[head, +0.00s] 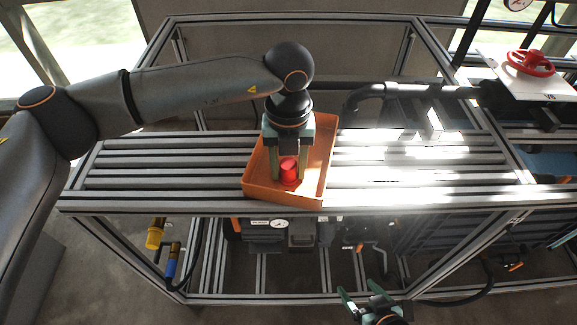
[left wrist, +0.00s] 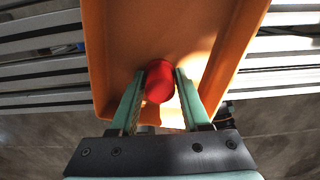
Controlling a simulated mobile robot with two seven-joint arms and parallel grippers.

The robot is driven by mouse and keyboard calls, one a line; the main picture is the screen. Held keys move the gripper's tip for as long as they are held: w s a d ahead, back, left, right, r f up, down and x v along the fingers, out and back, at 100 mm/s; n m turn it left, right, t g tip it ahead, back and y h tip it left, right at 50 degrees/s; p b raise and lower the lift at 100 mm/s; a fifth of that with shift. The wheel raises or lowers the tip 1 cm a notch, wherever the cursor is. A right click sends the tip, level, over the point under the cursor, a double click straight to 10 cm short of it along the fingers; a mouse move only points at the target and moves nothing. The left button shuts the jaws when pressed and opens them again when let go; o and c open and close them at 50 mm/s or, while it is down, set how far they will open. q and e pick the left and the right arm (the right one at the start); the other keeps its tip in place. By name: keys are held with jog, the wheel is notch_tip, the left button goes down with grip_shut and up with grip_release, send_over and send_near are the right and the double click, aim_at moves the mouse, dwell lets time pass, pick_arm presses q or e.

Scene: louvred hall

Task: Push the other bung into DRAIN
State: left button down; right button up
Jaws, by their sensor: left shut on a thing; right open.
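A red bung (head: 289,171) is at the near end of an orange tray (head: 322,150) on the slatted bench. My left gripper (head: 288,178) reaches down into the tray and is shut on the bung. In the left wrist view the red bung (left wrist: 159,82) sits between the two green fingers (left wrist: 158,88). I cannot tell whether the bung touches the tray floor. My right gripper (head: 366,300) is open and empty, low at the bottom of the head view, in front of the bench. I cannot make out a label reading DRAIN.
A red handwheel (head: 531,63) sits on a white plate at the upper right. A dark pipe (head: 420,91) runs behind the bench. Yellow (head: 154,236) and blue (head: 172,264) fittings hang below the bench at left. The slats (head: 180,165) left of the tray are clear.

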aim_at(289, 164)
pick_arm(q)
jog(key=shift+r, duration=0.2)
jog(key=shift+r+p, duration=1.1)
jog(key=shift+r, duration=1.25)
jog(key=shift+f, duration=0.1)
